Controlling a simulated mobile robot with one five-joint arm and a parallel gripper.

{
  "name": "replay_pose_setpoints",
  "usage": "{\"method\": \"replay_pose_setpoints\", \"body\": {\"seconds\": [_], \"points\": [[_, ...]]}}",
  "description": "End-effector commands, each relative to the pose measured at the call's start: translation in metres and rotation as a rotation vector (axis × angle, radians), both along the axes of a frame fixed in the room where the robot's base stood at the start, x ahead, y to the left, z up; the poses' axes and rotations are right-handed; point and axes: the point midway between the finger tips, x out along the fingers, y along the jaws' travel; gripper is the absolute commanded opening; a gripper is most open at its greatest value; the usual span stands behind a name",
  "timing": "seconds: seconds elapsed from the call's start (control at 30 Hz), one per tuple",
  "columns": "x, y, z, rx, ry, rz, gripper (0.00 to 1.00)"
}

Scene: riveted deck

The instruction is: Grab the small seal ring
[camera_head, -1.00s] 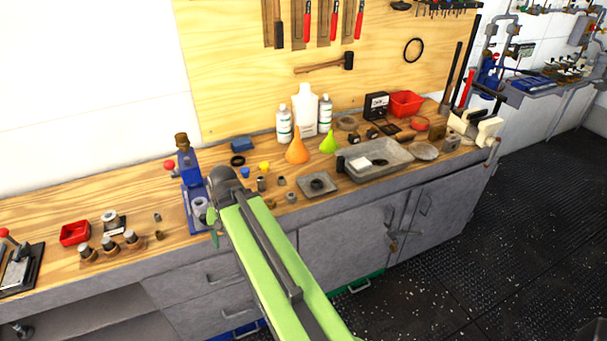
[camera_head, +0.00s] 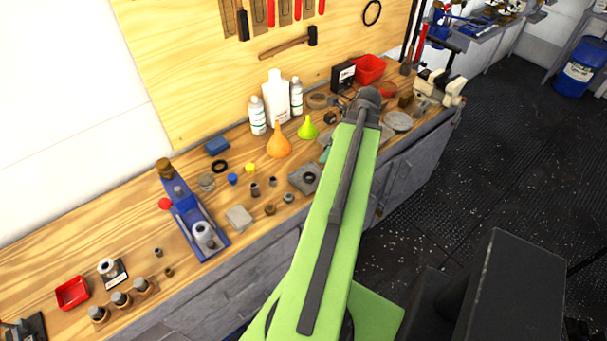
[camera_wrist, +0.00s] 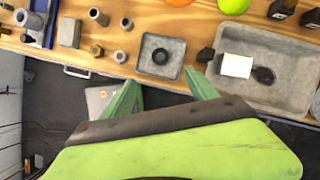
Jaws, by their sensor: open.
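A small black ring (camera_wrist: 160,56) lies flat on a square grey plate (camera_wrist: 146,67) near the bench's front edge in the wrist view. The ring (camera_head: 309,178) also shows on the plate in the head view, left of my arm. My gripper (camera_wrist: 160,80) is open and empty in the wrist view. Its two green fingers are spread apart at the bench's front edge, just below the plate in the picture. In the head view my arm mostly hides the gripper.
A grey tray (camera_wrist: 292,69) with a white block and a dark object stands right of the plate. Small metal parts, a grey block (camera_wrist: 70,32) and a blue press (camera_head: 196,222) stand left. An orange funnel (camera_head: 278,145) and bottles stand behind. Dark floor lies in front.

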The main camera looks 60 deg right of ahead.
Motion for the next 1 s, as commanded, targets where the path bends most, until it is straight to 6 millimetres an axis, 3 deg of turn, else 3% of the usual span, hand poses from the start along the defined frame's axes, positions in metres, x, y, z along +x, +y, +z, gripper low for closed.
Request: {"method": "replay_pose_setpoints", "body": {"seconds": [0.53, 0.63, 0.87, 1.0], "points": [[0.039, 0.005, -0.104, -0.002, 0.002, 0.006, 0.68], [0.045, 0.006, -0.115, -0.001, 0.002, 0.007, 0.68], [0.048, 0.007, -0.117, -0.002, 0.002, 0.007, 0.68], [0.052, 0.007, -0.137, -0.002, 0.002, 0.006, 0.68]]}}
